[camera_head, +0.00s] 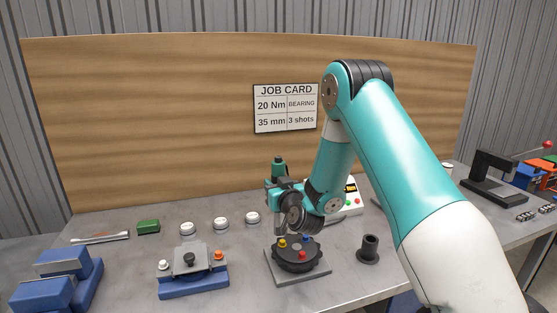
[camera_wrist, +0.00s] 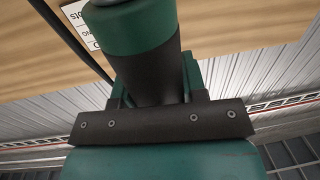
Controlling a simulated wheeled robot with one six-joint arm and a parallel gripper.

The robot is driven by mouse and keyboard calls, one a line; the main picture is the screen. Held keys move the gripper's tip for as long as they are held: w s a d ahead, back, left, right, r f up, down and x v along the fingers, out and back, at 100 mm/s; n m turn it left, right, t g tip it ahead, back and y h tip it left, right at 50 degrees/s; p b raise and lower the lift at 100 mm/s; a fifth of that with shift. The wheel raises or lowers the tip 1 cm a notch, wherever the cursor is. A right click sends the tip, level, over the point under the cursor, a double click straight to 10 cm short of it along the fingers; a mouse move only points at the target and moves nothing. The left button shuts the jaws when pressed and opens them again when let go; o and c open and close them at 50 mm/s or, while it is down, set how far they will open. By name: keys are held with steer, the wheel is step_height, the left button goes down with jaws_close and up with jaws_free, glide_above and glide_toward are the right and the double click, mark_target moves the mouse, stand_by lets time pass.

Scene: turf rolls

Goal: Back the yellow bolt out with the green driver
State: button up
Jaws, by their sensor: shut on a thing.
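The yellow bolt (camera_head: 282,243) stands on the left part of a dark round plate (camera_head: 296,262), which sits on a grey square base (camera_head: 275,276). My gripper (camera_head: 280,187) is above the plate and shut on the green driver (camera_head: 279,168). The driver looks roughly upright, its green and black top rising above the jaws. In the wrist view, the driver's dark body with a green band (camera_wrist: 140,34) fills the upper middle. The driver's lower end is hard to make out, so I cannot tell whether it touches the yellow bolt.
A red bolt (camera_head: 302,255) and a blue bolt (camera_head: 307,238) share the plate. A dark cylinder (camera_head: 368,249) stands to its right. A blue fixture (camera_head: 193,281) is to the left. White round pieces (camera_head: 221,223) and a green block (camera_head: 148,227) lie behind. A white device (camera_head: 349,199) stands behind my arm.

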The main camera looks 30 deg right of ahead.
steer(key=d+r, duration=0.2)
steer(key=r, duration=0.1)
steer(key=shift+w, duration=0.3)
step_height(320, 180, down, 7)
steer(key=b, duration=0.6)
steer(key=shift+s+f+b, duration=0.1)
steer(key=shift+f+b, duration=0.15)
steer(key=shift+b, duration=0.4)
stand_by(2.2)
steer(key=shift+r, duration=0.1)
stand_by(3.5)
